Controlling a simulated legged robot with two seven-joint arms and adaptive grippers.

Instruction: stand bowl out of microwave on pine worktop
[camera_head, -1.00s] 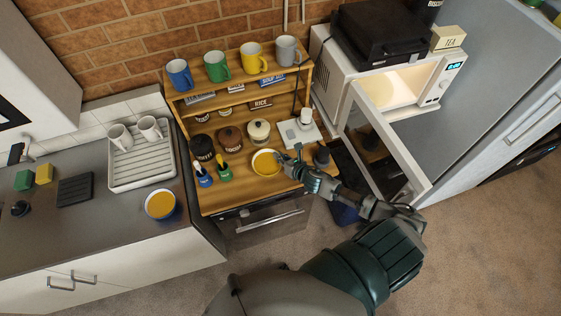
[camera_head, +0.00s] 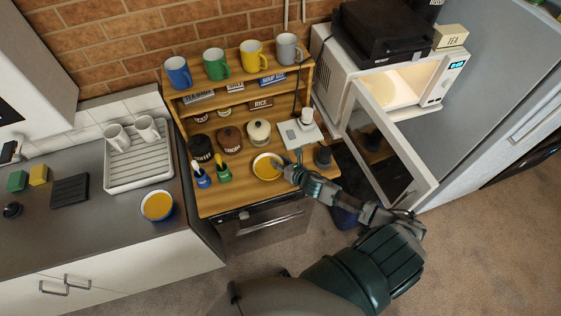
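A round bowl with a pale rim and orange contents (camera_head: 266,167) stands upright on the pine worktop (camera_head: 241,196), near its front right. My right gripper (camera_head: 287,160) is at the bowl's right rim. Its fingers look spread, one by the rim and one to the right of it; whether they touch the bowl is too small to tell. The microwave (camera_head: 336,84) at the upper right has its door (camera_head: 398,160) swung open. Its lit inside shows a pale round plate (camera_head: 384,92) and no bowl. My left gripper is not in view.
A blue bowl with orange contents (camera_head: 158,206) stands on the grey counter.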

